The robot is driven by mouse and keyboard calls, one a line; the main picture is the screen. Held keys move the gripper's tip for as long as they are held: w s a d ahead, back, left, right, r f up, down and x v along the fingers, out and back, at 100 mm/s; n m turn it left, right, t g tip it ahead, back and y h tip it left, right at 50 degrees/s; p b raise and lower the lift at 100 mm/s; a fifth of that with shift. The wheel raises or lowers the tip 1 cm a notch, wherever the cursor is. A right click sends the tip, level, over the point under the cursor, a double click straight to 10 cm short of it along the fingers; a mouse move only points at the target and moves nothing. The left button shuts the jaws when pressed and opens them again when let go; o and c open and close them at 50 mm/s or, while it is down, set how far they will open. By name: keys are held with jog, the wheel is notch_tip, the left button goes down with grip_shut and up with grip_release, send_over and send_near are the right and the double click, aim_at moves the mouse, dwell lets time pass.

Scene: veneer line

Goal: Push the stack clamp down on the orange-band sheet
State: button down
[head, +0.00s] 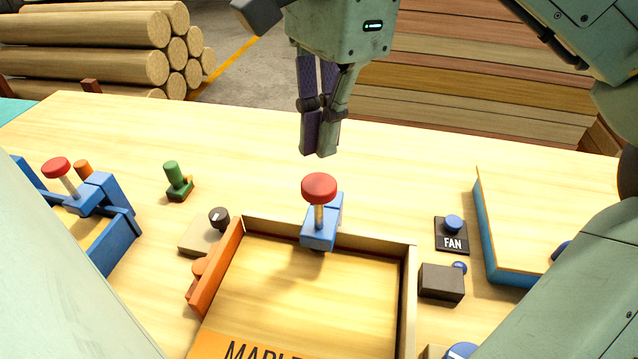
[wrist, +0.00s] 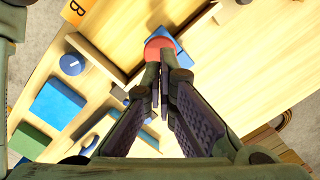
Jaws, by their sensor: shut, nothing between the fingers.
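The stack clamp is a blue block (head: 319,236) on the tray's far wall, with a metal stem and a round red knob (head: 319,188) standing raised on top. The red knob also shows in the wrist view (wrist: 155,46), just beyond my fingertips. The sheet (head: 320,290) lies in the tray under the clamp; its orange band (head: 235,347) carries black lettering, partly cut off at the bottom edge. My gripper (head: 319,153) is shut and empty, pointing down, apart from the knob and above it in the head view.
A second blue clamp with a red knob (head: 56,168) stands at left. A green peg (head: 174,180), a dark knob (head: 219,217), a FAN button (head: 453,224) and a dark box (head: 441,283) surround the tray. A blue-edged stack (head: 520,225) is at right. The far table strip is clear.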

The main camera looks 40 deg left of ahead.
aim_at(322, 182)
jog(key=shift+s+a+f, duration=0.1)
jog(key=shift+s+f, duration=0.05)
jog(key=shift+f, duration=2.05)
jog(key=shift+f+b, duration=0.9)
jog(key=shift+f, duration=0.35)
jog(key=shift+r, duration=0.2)
jog(key=shift+w+d+r+p, duration=0.2)
jog(key=shift+w+r+p, duration=0.05)
jog(key=shift+w+p, duration=0.3)
jog(key=shift+w+d+r+p, duration=0.15)
jog(key=shift+w+r+p, duration=0.05)
jog(key=shift+w+p, duration=0.25)
jog(key=shift+w+d, duration=0.1)
jog(key=shift+w, duration=0.3)
